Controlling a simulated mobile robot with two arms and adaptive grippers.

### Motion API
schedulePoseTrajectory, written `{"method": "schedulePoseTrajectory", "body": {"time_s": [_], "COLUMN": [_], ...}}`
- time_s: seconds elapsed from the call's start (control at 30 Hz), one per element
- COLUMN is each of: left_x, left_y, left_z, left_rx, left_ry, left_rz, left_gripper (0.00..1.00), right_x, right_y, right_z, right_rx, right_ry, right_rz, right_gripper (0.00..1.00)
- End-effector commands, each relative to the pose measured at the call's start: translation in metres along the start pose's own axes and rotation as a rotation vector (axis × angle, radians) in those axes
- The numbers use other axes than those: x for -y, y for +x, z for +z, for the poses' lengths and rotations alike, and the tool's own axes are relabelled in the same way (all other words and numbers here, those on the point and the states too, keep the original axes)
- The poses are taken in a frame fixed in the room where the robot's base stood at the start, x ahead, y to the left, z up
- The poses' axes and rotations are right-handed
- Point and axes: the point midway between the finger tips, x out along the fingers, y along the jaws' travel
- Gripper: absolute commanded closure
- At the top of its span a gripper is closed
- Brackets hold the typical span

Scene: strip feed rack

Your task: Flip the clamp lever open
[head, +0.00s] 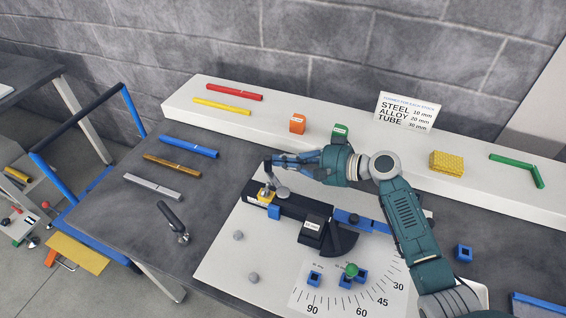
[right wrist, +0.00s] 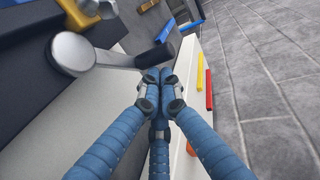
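The clamp lever shows in the right wrist view as a round grey hub with a bar running to a black grip (right wrist: 161,55). In the head view its black handle (head: 267,166) stands at the left end of the dark fixture, above a yellow block (head: 266,195). My right gripper (head: 273,161) is at this handle. In the right wrist view the blue fingertips of this gripper (right wrist: 154,76) are drawn together right at the black grip. I cannot tell whether they touch it. My left gripper is not in view.
The dark fixture (head: 291,208) stands on a white angle-marked board (head: 225,262). Blue (head: 188,147), brown and grey strips lie on the table. A raised white shelf (head: 260,119) behind holds coloured pieces and a sign (head: 407,112).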

Motion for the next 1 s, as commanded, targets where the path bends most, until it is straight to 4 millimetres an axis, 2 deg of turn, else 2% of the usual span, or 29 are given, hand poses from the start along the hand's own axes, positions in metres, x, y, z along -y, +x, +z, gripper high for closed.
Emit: {"method": "schedulePoseTrajectory", "body": {"time_s": [0.43,1.0], "left_x": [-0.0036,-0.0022], "left_y": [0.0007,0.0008], "left_z": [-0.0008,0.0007], "left_rx": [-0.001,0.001], "left_ry": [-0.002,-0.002], "left_rz": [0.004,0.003], "left_gripper": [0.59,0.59], "right_x": [0.0041,0.0038], "right_y": [0.0096,0.0070], "right_z": [0.0053,0.0054], "right_rx": [0.000,0.000], "right_ry": [-0.001,0.000], "right_rz": [-0.001,-0.001], "right_gripper": [1.00,1.00]}}
